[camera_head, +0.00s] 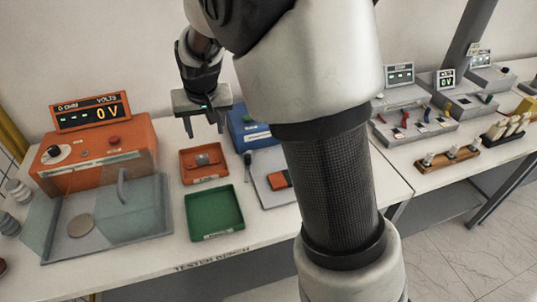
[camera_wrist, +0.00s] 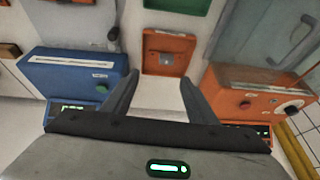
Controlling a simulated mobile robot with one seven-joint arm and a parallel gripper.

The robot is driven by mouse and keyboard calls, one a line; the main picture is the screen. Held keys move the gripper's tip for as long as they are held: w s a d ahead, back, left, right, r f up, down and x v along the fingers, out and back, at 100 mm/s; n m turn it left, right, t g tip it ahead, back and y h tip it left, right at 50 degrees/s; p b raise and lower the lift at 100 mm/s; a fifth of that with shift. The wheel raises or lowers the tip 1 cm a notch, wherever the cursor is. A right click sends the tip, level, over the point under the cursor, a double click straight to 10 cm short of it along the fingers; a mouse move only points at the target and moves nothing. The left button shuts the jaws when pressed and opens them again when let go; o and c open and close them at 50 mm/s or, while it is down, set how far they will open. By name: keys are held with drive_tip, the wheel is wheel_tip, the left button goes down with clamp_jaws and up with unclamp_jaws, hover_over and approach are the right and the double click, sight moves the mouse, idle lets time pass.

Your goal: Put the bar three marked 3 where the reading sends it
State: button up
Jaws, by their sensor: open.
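No number 3 is legible on any piece, so I cannot tell which is bar three. A small grey piece (camera_head: 203,159) lies in the orange tray (camera_head: 190,177); the piece also shows in the wrist view (camera_wrist: 167,60). The green tray (camera_head: 213,214) in front looks empty. The orange tester (camera_head: 125,135) at left has a display (camera_head: 92,112) reading 0 V. My gripper (camera_head: 205,128) is open and empty, above and behind the orange tray. In the wrist view its fingers (camera_wrist: 160,80) are apart, with the orange tray beyond them.
A clear guard (camera_head: 140,205) fronts the tester, with a round disc (camera_head: 81,225) there. A blue box (camera_head: 248,130) stands behind a grey plate (camera_head: 265,165) carrying an orange piece (camera_head: 278,181). My arm hides the middle.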

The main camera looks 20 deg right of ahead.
drive_tip(key=s+d+r, duration=0.6)
drive_tip(key=s+r, duration=0.5)
drive_tip(key=s, duration=0.3)
drive_tip(key=s+d+t, duration=0.1)
drive_tip(key=s+d, duration=0.3)
drive_tip(key=s, duration=1.1)
drive_tip(key=shift+r, duration=0.45)
drive_tip(key=shift+w+d, duration=0.1)
drive_tip(key=shift+r+p, duration=0.5)
drive_tip(key=shift+r, duration=0.05)
